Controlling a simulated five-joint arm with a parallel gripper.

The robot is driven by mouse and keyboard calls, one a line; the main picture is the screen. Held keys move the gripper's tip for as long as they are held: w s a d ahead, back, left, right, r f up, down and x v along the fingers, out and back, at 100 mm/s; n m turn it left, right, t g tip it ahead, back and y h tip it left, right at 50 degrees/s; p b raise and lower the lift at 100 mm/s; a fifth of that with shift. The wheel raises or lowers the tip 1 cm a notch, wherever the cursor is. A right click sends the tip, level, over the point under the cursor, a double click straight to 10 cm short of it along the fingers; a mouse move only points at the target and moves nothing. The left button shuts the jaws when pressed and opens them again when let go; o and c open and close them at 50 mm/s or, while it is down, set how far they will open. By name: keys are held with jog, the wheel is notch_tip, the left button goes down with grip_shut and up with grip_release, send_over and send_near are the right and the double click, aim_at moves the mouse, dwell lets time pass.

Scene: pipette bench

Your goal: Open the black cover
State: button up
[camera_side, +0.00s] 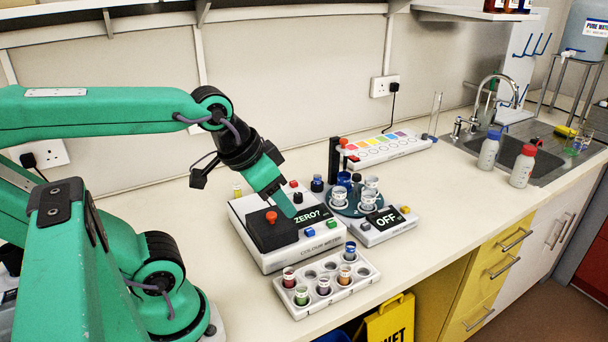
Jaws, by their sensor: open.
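The black cover (268,235) is a dark block with a red knob (271,216) on top. It sits closed on the left part of the white colour meter (325,246), whose screen reads "ZERO?". My gripper (285,203) is open and hangs from the upper left, just above and to the right of the red knob in the picture. Its fingers hide part of the meter behind them. I see nothing between the fingers, and I cannot tell whether they touch the cover.
A white rack (327,290) with several coloured vials stands in front of the meter. A second device (385,226) reading "OFF" and a round vial carousel (343,205) stand to the right. A colour chart strip (385,149) lies behind. The bench front right is clear.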

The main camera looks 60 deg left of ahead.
jog(key=shift+w+a, duration=0.1)
jog(key=m+g, duration=0.6)
jog(key=m, duration=0.3)
send_over(271, 214)
notch_tip(271, 214, down, 5)
jog(key=shift+f, duration=0.2)
jog(key=shift+f, duration=0.1)
jog(key=shift+f, duration=3.85)
grip_shut()
